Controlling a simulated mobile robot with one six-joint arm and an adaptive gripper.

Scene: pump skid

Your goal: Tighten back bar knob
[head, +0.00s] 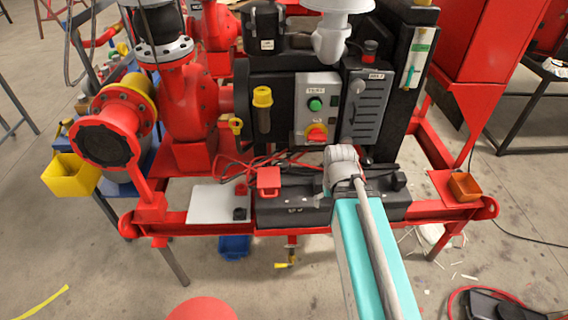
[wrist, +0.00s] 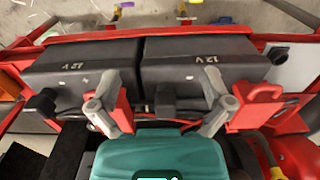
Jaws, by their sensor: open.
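My gripper (wrist: 161,112) is open in the wrist view, its two grey fingers spread above the inner edge of two black 12 V batteries (wrist: 208,60). A dark knob-like part (wrist: 180,98) shows between the fingers, apart from both. Another black knob-like part (wrist: 42,103) sits outside the finger at left. I cannot tell which of them is the back bar knob. A red terminal cover (wrist: 258,105) is close to the right finger. In the head view my arm hides part of the black battery box (head: 290,205) and the fingers are mostly hidden.
The red skid frame (head: 345,217) runs along the front. Behind the batteries stand a control box (head: 318,105) and a grey vented box (head: 366,105). Red and black cables lie near the red cover (head: 268,180). A grey plate (head: 213,203) lies left of the batteries.

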